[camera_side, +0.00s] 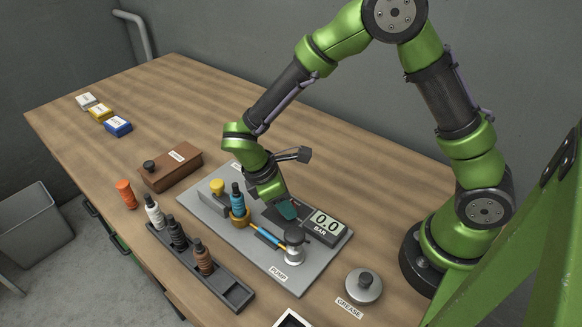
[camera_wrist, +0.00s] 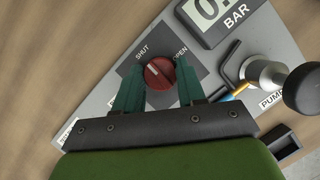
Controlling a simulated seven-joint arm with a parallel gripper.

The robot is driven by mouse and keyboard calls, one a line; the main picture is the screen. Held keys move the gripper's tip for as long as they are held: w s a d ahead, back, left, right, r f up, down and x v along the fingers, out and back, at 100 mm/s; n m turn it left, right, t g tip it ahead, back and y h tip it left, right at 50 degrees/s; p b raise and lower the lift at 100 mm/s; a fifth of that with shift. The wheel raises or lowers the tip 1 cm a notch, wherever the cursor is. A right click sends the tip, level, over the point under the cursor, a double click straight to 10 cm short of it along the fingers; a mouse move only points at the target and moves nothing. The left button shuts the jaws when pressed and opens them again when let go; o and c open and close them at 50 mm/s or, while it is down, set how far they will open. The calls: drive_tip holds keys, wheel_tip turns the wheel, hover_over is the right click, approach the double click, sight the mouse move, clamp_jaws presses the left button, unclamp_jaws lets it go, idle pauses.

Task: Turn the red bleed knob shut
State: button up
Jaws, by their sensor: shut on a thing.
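The red bleed knob (camera_wrist: 159,73) sits on a dark plate (camera_wrist: 133,72) marked SHUT on the left and OPEN on the right in the wrist view. A pale mark on the knob points up and to the left, toward the SHUT side. My gripper (camera_wrist: 159,80) has its two green fingers on either side of the knob, shut on it. In the side view my gripper (camera_side: 286,209) reaches down onto the pump board, and its fingers hide the knob there.
The gauge (camera_side: 326,226) reads 0.0 BAR beside my gripper. A rack (camera_side: 232,292) of bottles lies in front.

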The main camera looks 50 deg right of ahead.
drive_tip(key=shift+w+a, duration=0.1)
idle(0.3)
drive_tip(key=o, duration=1.1)
drive_tip(key=shift+c, duration=0.2)
drive_tip(key=shift+r, duration=0.15)
drive_tip(key=v, duration=1.6)
drive_tip(key=shift+r, duration=0.35)
